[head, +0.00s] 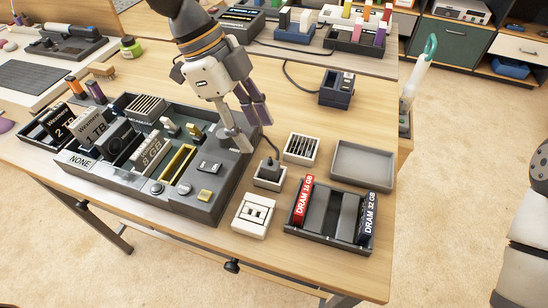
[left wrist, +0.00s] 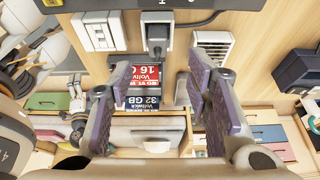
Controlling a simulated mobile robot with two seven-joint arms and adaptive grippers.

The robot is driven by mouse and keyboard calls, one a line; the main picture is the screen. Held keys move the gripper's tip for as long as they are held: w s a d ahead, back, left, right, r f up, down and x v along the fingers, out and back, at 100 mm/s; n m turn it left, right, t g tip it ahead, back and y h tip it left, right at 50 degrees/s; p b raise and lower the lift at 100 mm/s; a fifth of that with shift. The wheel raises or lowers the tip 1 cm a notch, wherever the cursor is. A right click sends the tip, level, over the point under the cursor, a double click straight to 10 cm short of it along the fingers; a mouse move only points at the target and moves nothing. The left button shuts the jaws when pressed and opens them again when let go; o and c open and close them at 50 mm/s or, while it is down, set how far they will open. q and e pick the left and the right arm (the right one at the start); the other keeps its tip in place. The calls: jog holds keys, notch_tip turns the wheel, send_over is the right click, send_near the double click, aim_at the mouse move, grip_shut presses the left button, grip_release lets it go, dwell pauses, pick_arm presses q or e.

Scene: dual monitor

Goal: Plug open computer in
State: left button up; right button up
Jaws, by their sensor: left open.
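The open computer (head: 190,205) is a dark grey case on the wooden table, its parts exposed. A black plug (head: 270,170) with a cable stands upright in a small white socket block (head: 270,184) right of the case. The plug also shows in the left wrist view (left wrist: 157,35), ahead of the fingers. My left gripper (head: 250,133) is open and empty above the computer's right edge, apart from the plug.
A white switch block (head: 254,215), a vented white block (head: 301,149), an empty grey tray (head: 363,164) and a DRAM holder (head: 325,246) with red and dark modules crowd the right side. A black box (head: 337,88) with a cable sits behind. Bare tabletop lies between.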

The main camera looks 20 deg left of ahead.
aim_at(270, 164)
pick_arm(q)
jog(key=x, duration=0.7)
jog(key=shift+s+d+f, duration=0.15)
jog(key=shift+s+f, duration=0.05)
jog(key=shift+s, duration=0.1)
jog(key=shift+w+d+f, duration=0.1)
jog(key=shift+d+f, duration=0.05)
jog(key=shift+f, duration=0.15)
grip_shut()
